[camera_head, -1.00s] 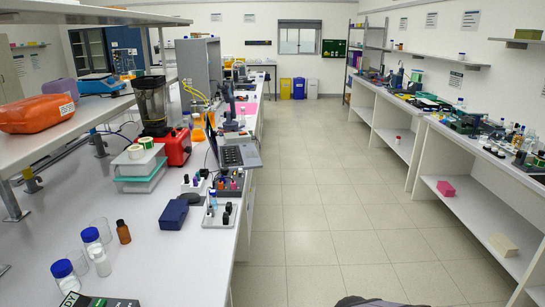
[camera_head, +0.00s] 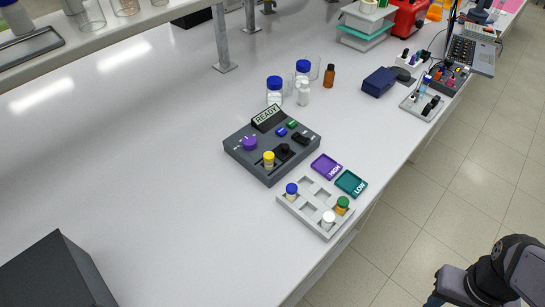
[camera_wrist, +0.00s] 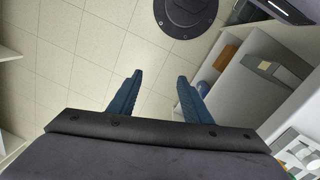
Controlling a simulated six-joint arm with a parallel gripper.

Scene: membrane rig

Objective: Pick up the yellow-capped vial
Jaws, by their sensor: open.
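The yellow-capped vial (camera_head: 269,158) stands upright in the front part of a dark grey device (camera_head: 247,163) on the white bench, in the head view. The device has a READY display, a purple knob, and blue, green and black controls. The vial's lower part is hidden in the device. My gripper (camera_wrist: 158,92) is open and empty in the wrist view, with its two blue fingers apart over the tiled floor.
A grey rack (camera_head: 310,216) holds blue-, green- and white-capped vials near the bench edge. Purple (camera_head: 326,166) and teal (camera_head: 351,183) trays lie beside it. Bottles stand behind the device. A dark box (camera_head: 58,275) is at lower left. The bench left of the device is clear.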

